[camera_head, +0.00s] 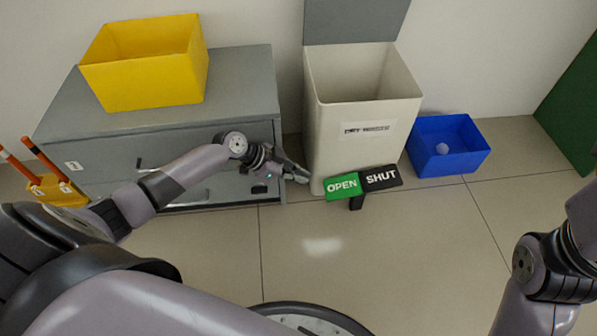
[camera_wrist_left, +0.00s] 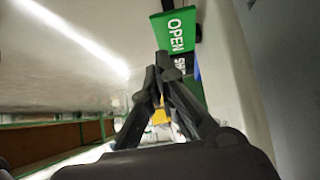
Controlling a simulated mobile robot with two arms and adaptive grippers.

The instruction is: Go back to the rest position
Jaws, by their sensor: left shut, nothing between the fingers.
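My left gripper (camera_head: 301,176) is shut and empty. It is in front of the grey cabinet, just left of the foot of the white bin. Its closed fingers (camera_wrist_left: 160,72) also show in the left wrist view, pointing toward the green OPEN panel (camera_wrist_left: 178,30). In the head view the OPEN panel (camera_head: 342,186) and the black SHUT panel (camera_head: 381,178) sit side by side on a low pedal stand, right of my left gripper. My right arm (camera_head: 540,270) shows at the right edge, but its gripper is out of view.
The grey cabinet (camera_head: 200,115) carries a yellow bin (camera_head: 150,75). The white bin (camera_head: 335,150) has its grey lid raised. A blue box (camera_head: 465,163) with a pale ball stands right of it. A yellow holder (camera_head: 55,192) with orange-and-white rods is at far left. The floor in front is clear.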

